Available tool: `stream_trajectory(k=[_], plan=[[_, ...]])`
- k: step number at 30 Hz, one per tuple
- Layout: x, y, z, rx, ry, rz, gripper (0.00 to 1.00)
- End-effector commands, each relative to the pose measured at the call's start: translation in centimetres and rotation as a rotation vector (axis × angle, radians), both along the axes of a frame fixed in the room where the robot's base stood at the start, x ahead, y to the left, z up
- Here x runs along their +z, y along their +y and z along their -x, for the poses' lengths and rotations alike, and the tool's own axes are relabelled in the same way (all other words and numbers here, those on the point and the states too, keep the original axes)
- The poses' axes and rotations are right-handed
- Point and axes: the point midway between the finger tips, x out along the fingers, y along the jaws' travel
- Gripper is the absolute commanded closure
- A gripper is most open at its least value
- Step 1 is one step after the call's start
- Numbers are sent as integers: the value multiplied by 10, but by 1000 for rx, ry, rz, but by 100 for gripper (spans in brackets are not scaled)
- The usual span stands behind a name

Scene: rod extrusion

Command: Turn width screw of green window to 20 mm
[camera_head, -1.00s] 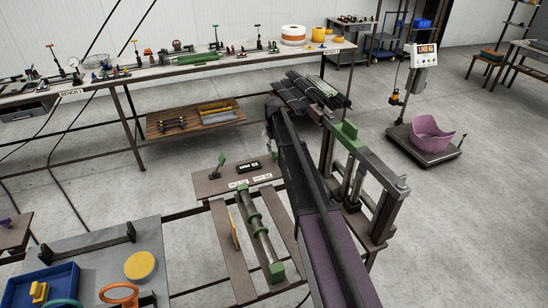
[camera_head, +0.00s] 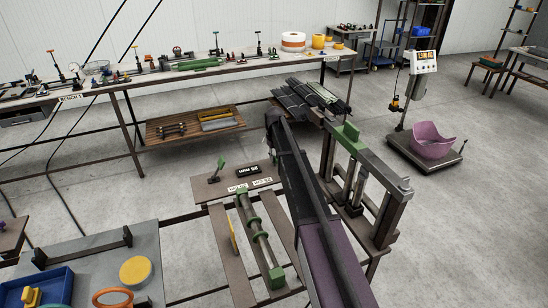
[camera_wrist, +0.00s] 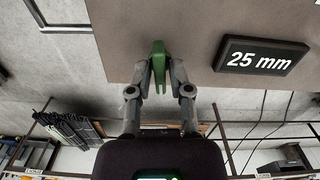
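The green screw handle (camera_wrist: 158,50) stands at the edge of a brown plate (camera_wrist: 195,30) in the wrist view. My gripper (camera_wrist: 160,66) has its two grey fingers closed in on either side of it and appears to hold it. The black display (camera_wrist: 262,56) to its right reads 25 mm. In the head view the display (camera_head: 248,170) lies on the plate, seen upside down. My arm hides the gripped handle and the fingertips there. A second green handle (camera_head: 222,162) stands left of the display. A green rod assembly (camera_head: 258,235) lies in the frame below.
A metal frame with a green block (camera_head: 347,132) stands just right of my arm. A long bench (camera_head: 105,85) with tools runs behind. A scale with a purple tub (camera_head: 432,141) stands at the right. A blue tray (camera_head: 60,282) is at lower left. Open floor lies between.

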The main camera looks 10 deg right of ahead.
Motion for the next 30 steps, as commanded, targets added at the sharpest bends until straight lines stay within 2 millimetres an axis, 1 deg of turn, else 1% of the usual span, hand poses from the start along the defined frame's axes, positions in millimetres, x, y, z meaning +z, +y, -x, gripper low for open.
stream_trajectory(k=[5, 6, 11, 17, 23, 30], plan=[[0, 0, 0, 0, 0, 0, 100], [0, 5, 0, 3, 0, 0, 100], [0, 1, 0, 8, 0, -1, 100], [0, 1, 0, 55, 1, -2, 100], [0, 1, 0, 158, 0, -1, 100], [0, 1, 0, 340, 0, -1, 100]])
